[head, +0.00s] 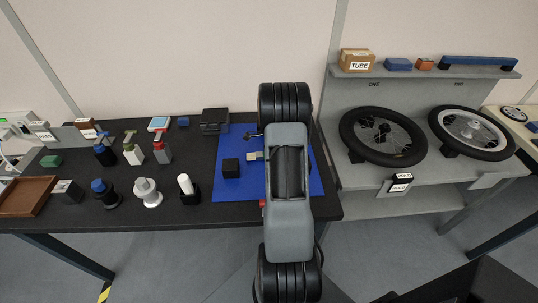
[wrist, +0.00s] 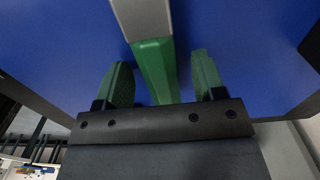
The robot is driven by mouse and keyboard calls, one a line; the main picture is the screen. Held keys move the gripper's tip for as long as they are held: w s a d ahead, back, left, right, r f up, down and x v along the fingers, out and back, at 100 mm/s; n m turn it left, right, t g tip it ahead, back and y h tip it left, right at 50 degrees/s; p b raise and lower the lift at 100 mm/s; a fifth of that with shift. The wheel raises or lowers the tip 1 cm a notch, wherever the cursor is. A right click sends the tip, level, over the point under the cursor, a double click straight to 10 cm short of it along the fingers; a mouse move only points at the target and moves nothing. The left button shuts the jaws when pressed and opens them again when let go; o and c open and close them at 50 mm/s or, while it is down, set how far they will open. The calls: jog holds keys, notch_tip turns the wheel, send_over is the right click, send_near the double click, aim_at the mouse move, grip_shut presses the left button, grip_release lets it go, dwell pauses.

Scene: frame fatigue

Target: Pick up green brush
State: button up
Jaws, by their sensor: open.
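The green brush (wrist: 155,68) lies on the blue mat in the wrist view, with a green handle end and a pale grey part (wrist: 142,18) running to the top edge. My gripper (wrist: 162,75) is open, its two green-padded fingers on either side of the green end with gaps showing. I cannot tell how far above the mat the fingertips are. In the head view my arm hides the gripper and most of the brush; a small pale grey piece (head: 254,156) shows beside the arm, possibly part of the brush.
The blue mat (head: 232,190) lies on a dark table, with a black block (head: 231,168) left of my arm. Several bottles (head: 133,153), a white stepped part (head: 148,193) and a brown tray (head: 24,196) stand further left. A grey bench with two wheels (head: 383,136) is at right.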

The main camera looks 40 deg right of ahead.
jog(key=shift+c, duration=0.3)
jog(key=c, duration=1)
jog(key=shift+o, duration=0.2)
jog(key=shift+r, duration=0.1)
jog(key=shift+r, duration=0.2)
notch_tip(320, 180, up, 2)
jog(key=shift+r+b, duration=0.1)
jog(key=shift+b, duration=0.35)
jog(key=s+a+r+b, duration=0.1)
jog(key=s+a+r, duration=0.1)
jog(key=a+r, duration=0.3)
jog(key=s+a+r, duration=0.2)
jog(key=a+r, duration=0.3)
jog(key=a, duration=0.3)
jog(key=shift+s+b, duration=0.3)
jog(key=shift+b, duration=0.05)
jog(key=shift+a+r, duration=0.1)
